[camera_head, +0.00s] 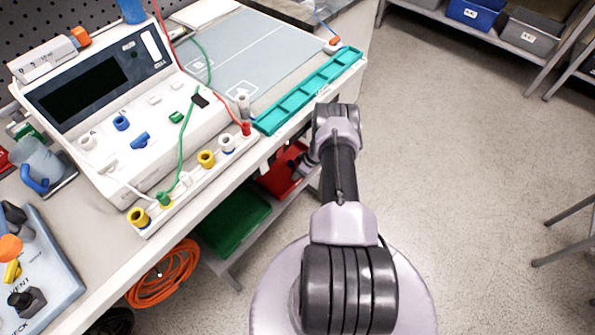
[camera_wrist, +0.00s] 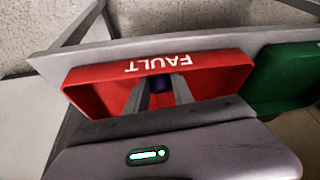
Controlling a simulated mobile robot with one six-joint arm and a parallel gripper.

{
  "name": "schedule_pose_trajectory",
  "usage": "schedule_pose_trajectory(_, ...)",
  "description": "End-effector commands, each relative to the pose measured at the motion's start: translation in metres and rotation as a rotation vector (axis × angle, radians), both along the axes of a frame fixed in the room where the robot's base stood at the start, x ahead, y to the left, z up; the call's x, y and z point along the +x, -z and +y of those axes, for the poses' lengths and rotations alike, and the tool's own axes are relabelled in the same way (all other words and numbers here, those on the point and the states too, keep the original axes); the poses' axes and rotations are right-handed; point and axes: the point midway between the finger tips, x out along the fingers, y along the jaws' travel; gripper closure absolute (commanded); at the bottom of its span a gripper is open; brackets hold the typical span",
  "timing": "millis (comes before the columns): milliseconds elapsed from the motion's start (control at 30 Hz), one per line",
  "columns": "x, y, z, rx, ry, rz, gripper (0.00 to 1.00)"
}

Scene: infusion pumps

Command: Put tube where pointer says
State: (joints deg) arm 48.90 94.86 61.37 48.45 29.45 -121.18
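My gripper (camera_wrist: 161,82) points down into the red bin (camera_wrist: 222,77) marked FAULT in the wrist view. A small dark blue piece (camera_wrist: 160,83) fills the gap between the fingertips, and they look shut on it. It may be part of the tube; the rest of it is hidden. In the head view my gripper (camera_head: 297,163) is below the bench's front edge, over the red bin (camera_head: 277,184).
A green bin (camera_head: 234,220) stands left of the red bin on the lower shelf. The bench (camera_head: 75,232) above carries a white device (camera_head: 150,105), cables and an empty teal rack (camera_head: 310,90). Coiled orange cable (camera_head: 163,273) hangs below.

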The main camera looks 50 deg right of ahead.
Motion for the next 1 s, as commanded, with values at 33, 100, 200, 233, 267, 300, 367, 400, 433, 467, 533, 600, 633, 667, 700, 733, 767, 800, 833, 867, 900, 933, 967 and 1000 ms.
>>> schedule_pose_trajectory(33,0.0,0.0,0.0,0.0,0.0,0.0,0.6)
schedule_pose_trajectory(100,0.0,-0.001,0.0,0.0,0.0,0.0,0.52)
schedule_pose_trajectory(200,0.0,-0.001,0.0,0.0,0.0,0.0,0.52)
schedule_pose_trajectory(233,0.0,-0.001,0.0,0.0,0.0,0.0,0.52)
schedule_pose_trajectory(267,0.0,-0.001,0.0,0.0,0.0,0.0,0.52)
schedule_pose_trajectory(300,0.0,-0.001,0.0,0.0,0.0,0.0,0.52)
schedule_pose_trajectory(367,0.0,-0.001,0.0,0.0,0.0,0.0,0.52)
schedule_pose_trajectory(400,0.0,-0.004,0.0,-0.001,0.0,0.0,0.52)
schedule_pose_trajectory(433,-0.001,-0.008,0.0,0.0,0.001,0.0,0.52)
schedule_pose_trajectory(467,-0.003,-0.014,-0.001,0.001,0.003,0.0,0.52)
schedule_pose_trajectory(533,-0.008,-0.033,-0.004,0.0,0.002,0.0,0.52)
schedule_pose_trajectory(600,-0.016,-0.054,-0.007,-0.001,0.004,0.0,0.52)
schedule_pose_trajectory(633,-0.019,-0.063,-0.008,-0.001,0.004,0.0,0.52)
schedule_pose_trajectory(667,-0.022,-0.071,-0.009,0.0,0.002,0.0,0.52)
schedule_pose_trajectory(700,-0.026,-0.08,-0.01,-0.001,0.002,0.0,0.52)
schedule_pose_trajectory(733,-0.029,-0.087,-0.011,0.0,0.003,0.0,0.52)
schedule_pose_trajectory(767,-0.032,-0.093,-0.012,-0.001,0.004,0.0,0.52)
schedule_pose_trajectory(800,-0.035,-0.1,-0.013,0.0,0.002,0.0,0.52)
schedule_pose_trajectory(833,-0.037,-0.104,-0.013,-0.001,0.001,0.0,0.52)
schedule_pose_trajectory(867,-0.039,-0.108,-0.014,-0.001,0.001,0.0,0.52)
schedule_pose_trajectory(900,-0.041,-0.111,-0.014,-0.001,0.001,0.0,0.52)
schedule_pose_trajectory(933,-0.042,-0.113,-0.015,0.0,0.0,0.0,0.52)
schedule_pose_trajectory(967,-0.042,-0.114,-0.015,0.0,0.0,0.0,0.52)
schedule_pose_trajectory(1000,-0.043,-0.115,-0.015,0.0,0.0,0.0,0.52)
